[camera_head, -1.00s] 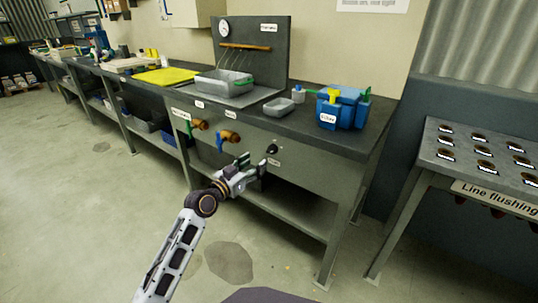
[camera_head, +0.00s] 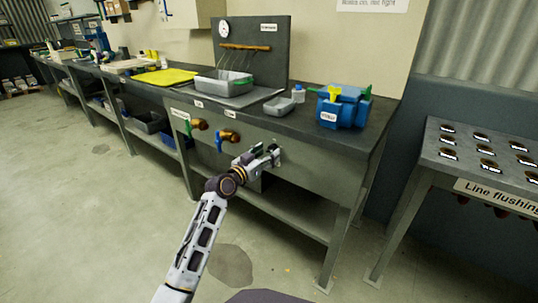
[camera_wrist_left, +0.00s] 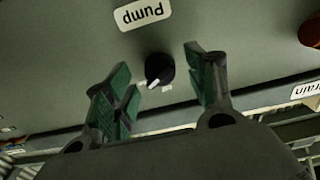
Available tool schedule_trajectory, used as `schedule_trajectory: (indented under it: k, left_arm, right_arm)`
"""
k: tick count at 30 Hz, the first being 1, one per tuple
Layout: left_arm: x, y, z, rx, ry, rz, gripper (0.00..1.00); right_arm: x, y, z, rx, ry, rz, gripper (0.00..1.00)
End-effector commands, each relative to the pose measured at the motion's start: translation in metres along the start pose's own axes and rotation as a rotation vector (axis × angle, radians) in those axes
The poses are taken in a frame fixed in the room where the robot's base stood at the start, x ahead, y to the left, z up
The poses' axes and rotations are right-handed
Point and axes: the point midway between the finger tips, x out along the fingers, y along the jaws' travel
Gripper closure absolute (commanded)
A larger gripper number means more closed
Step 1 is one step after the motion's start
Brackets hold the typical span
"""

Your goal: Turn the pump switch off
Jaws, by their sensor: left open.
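The pump switch (camera_wrist_left: 160,67) is a round black knob with a white pointer mark on the grey front panel of the bench. In the left wrist view its pointer aims down and slightly left, near a small pale label (camera_wrist_left: 167,89). An upside-down "Pump" label (camera_wrist_left: 142,14) is above it there. My left gripper (camera_wrist_left: 160,75) is open, with a green-padded finger on each side of the knob in the picture and gaps on both sides. In the head view my left gripper (camera_head: 266,156) is at the panel and hides the knob. My right gripper is out of view.
A blue-handled tap (camera_head: 228,136) and a green-handled tap (camera_head: 196,125) stick out of the panel left of the gripper. A blue container (camera_head: 343,109) and a grey tray (camera_head: 279,107) stand on the bench top above. The line flushing table (camera_head: 435,165) stands at right.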

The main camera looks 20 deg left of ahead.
Motion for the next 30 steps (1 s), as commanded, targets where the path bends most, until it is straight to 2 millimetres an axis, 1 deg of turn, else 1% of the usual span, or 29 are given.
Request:
schedule_trajectory:
  k: [3, 8, 18, 19, 27, 29, 30]
  left_arm:
    - [0.008, 0.000, 0.000, -0.001, 0.001, 0.001, 0.44]
    - [0.014, 0.001, 0.000, 0.000, 0.000, 0.001, 0.44]
    - [0.015, 0.001, 0.000, 0.000, -0.001, 0.001, 0.44]
    - [0.015, 0.001, 0.000, 0.000, -0.001, 0.001, 0.46]
    - [0.015, 0.001, 0.000, 0.000, 0.000, 0.001, 0.80]
    - [0.015, 0.001, 0.000, 0.000, 0.000, 0.001, 0.88]
    - [0.015, 0.001, 0.000, 0.000, 0.000, 0.001, 0.90]
  right_arm:
    - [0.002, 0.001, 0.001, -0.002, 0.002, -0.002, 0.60]
    - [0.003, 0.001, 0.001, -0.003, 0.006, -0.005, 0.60]
    - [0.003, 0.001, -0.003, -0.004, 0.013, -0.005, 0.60]
    - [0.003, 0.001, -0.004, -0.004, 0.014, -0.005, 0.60]
    - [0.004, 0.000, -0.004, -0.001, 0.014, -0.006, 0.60]
    - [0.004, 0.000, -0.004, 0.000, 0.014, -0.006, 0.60]
    - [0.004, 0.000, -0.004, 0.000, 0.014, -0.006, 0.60]
